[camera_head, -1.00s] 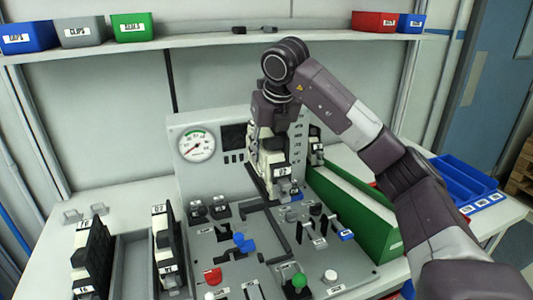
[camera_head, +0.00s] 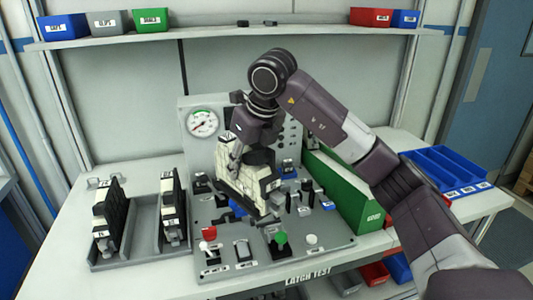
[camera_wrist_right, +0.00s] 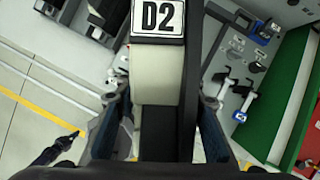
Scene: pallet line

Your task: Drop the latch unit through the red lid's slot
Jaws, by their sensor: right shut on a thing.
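My right gripper (camera_head: 256,155) is shut on a latch unit (camera_head: 252,184), a cream and black block held tilted above the test panel. In the right wrist view the same latch unit (camera_wrist_right: 158,85) bears a D2 label and sits between the two fingers of the right gripper (camera_wrist_right: 160,125). A strip of a red thing (camera_wrist_right: 311,140) shows beyond the green box at the right edge of that view. I cannot tell whether it is the red lid, and no slot shows.
The grey test panel (camera_head: 218,262) with levers and a gauge lies under the unit. A green box (camera_head: 350,190) labelled GOOD stands to its right, a blue tray (camera_head: 445,165) further right. Two more units (camera_head: 105,208) stand in a rack at left. Bins sit below the bench.

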